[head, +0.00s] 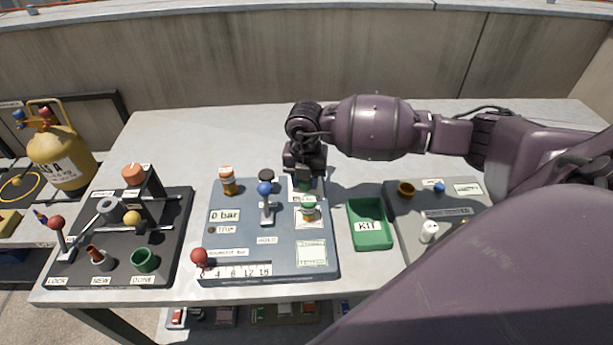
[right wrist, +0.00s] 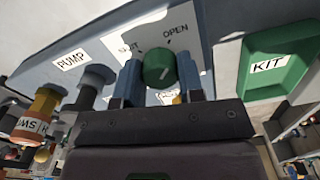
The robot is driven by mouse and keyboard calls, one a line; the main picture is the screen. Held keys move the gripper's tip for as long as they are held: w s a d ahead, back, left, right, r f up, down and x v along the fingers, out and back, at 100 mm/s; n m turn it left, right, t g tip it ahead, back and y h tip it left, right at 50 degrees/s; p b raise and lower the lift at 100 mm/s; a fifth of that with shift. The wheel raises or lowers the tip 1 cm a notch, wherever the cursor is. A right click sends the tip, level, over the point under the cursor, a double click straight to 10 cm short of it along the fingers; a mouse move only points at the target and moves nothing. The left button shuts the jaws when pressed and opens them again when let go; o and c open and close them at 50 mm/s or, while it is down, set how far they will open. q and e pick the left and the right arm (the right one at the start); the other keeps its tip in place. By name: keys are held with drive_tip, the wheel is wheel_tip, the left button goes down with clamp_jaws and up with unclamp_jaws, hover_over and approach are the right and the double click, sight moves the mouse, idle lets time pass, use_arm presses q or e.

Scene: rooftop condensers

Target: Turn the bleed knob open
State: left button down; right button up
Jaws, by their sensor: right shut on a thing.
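The bleed knob (right wrist: 158,68) is round and green with a pale line on its face. It sits below the labels SHUT and OPEN (right wrist: 176,35) in the right wrist view. The SHUT label is partly covered. My right gripper (right wrist: 161,80) is shut on the knob, one blue finger on each side. In the head view my right gripper (head: 304,176) comes down at the back right of the blue-grey panel (head: 235,245) and hides most of the knob. The pale line looks slanted, but I cannot tell exactly where it points. My left gripper is not in view.
A blue-topped lever (head: 265,189) and a green-banded fitting (head: 309,209) stand close to the right gripper. The green KIT tray (head: 370,238) is right of the panel. A dark board (head: 175,258) is at left. My arm covers much of the right side.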

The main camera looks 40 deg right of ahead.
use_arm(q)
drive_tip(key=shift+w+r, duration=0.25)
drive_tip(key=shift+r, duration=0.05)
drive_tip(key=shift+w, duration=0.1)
use_arm(e)
drive_tip(key=o, duration=0.9)
drive_tip(key=shift+r, duration=0.5)
wheel_tip(320, 180, up, 8)
drive_tip(key=shift+r, duration=0.1)
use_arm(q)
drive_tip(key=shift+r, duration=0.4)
use_arm(e)
drive_tip(key=shift+r, duration=0.85)
